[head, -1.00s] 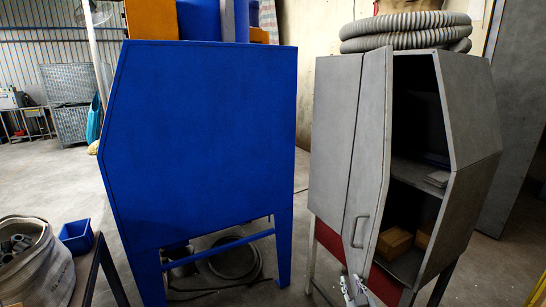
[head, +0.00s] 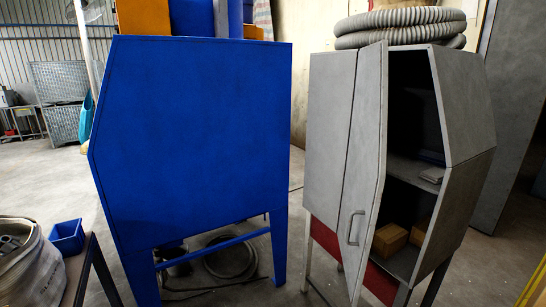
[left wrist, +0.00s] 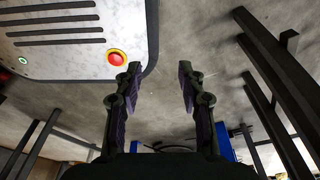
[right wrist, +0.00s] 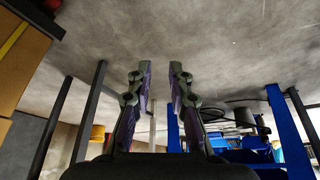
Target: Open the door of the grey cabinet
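The grey cabinet (head: 463,110) stands on legs at the right of the head view. Its door (head: 364,150) is swung partly open, hinged on its left side, with a bar handle (head: 355,228) low on its face. Through the gap I see a shelf (head: 409,172) and cardboard boxes (head: 391,238) inside. Neither gripper shows in the head view now. My left gripper (left wrist: 159,75) is open and empty in the left wrist view. My right gripper (right wrist: 160,72) is open and empty in the right wrist view, with its fingers apart. The cabinet cannot be made out surely in either wrist view.
A large blue cabinet (head: 190,140) stands left of the grey one, with a narrow floor gap between. A grey coiled hose (head: 400,27) lies on the grey cabinet. A blue bin (head: 67,236) and a white sack (head: 32,265) are at lower left.

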